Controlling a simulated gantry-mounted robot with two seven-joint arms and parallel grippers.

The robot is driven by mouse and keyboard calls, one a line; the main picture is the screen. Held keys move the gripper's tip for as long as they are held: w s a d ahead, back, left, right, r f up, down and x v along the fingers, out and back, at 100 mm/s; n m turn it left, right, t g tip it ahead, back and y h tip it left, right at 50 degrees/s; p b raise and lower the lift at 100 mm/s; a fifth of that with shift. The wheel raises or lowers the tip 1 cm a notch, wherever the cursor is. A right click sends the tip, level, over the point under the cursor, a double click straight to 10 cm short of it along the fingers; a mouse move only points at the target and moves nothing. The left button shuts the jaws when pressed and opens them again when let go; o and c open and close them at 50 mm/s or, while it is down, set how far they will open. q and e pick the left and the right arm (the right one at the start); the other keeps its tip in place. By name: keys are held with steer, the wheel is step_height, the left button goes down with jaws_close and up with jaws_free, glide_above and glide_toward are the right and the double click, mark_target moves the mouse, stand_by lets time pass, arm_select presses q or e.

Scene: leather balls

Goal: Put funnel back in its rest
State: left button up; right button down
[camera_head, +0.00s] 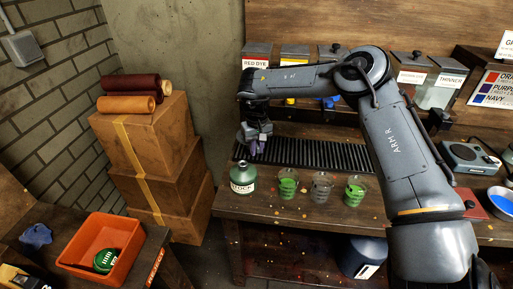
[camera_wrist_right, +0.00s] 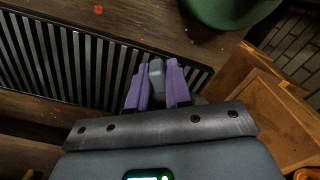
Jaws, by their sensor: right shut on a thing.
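My right gripper (camera_head: 254,146) is above the left end of the slatted black grate, behind and slightly above the green bottle. In the right wrist view, its purple-padded fingers (camera_wrist_right: 157,85) are shut on a small grey piece (camera_wrist_right: 156,69), which looks like part of the funnel. Most of the funnel is hidden by the fingers, so I cannot tell its tilt. I cannot make out the funnel's rest in either view. My left gripper is not in view.
Labelled dye containers (camera_head: 257,62) line the back. An orange tray (camera_head: 84,262) is at lower left.

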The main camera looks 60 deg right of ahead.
steer(key=shift+f, duration=0.1)
steer(key=c, duration=1)
jaws_free()
step_height(320, 180, up, 10)
steer(key=shift+s+r+p, duration=0.1)
steer(key=shift+r+p, duration=0.05)
steer(key=shift+p, duration=0.85)
steer(key=shift+r, duration=0.3)
